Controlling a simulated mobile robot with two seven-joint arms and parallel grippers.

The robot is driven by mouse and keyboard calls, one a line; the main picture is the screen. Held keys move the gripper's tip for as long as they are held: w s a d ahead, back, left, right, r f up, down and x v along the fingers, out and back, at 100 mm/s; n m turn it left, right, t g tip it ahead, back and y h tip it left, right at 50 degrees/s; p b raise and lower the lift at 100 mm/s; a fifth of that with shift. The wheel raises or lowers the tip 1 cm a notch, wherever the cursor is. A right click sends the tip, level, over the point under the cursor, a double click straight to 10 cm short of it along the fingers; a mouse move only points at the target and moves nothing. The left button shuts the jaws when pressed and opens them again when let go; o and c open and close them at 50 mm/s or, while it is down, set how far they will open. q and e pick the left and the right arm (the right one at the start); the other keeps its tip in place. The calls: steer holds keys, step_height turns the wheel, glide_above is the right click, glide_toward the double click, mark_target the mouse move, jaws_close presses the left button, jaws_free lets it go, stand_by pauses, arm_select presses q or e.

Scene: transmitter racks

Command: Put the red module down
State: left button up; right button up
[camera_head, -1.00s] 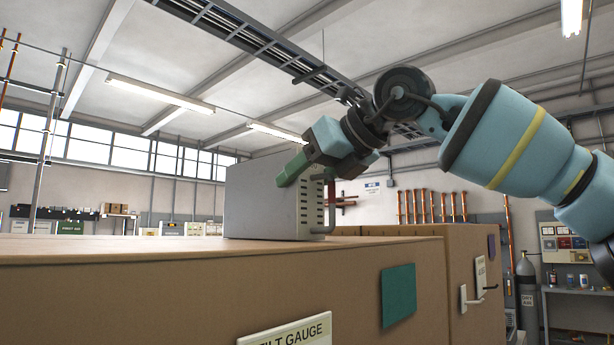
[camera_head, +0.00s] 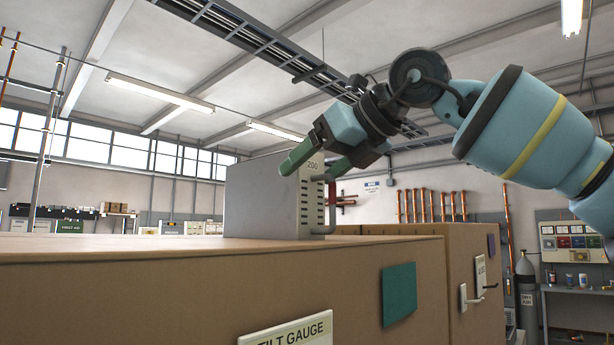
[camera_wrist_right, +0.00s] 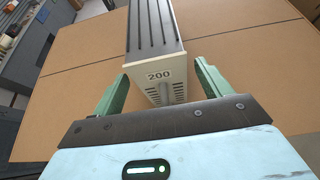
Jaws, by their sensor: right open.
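A box-shaped module (camera_head: 262,200) stands upright on the brown cabinet top. It has pale grey sides and a front marked "200" with slots and a handle; no red shows on it. In the right wrist view the module (camera_wrist_right: 152,28) has a dark ribbed top. My right gripper (camera_head: 317,163) is open at the upper front of the module. In the right wrist view its green fingers (camera_wrist_right: 160,72) stand either side of the front face, with gaps on both sides. My left gripper is out of view.
The brown cabinet top (camera_head: 120,246) is bare to the left of the module. A second brown cabinet (camera_head: 460,260) stands behind to the right, with handles on its side. A gas cylinder (camera_head: 527,290) and a bench (camera_head: 575,291) are farther right.

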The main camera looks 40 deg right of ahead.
steer(key=v, duration=0.9)
steer(key=shift+s+r, duration=0.2)
steer(key=shift+s, duration=0.15)
steer(key=shift+w, duration=0.1)
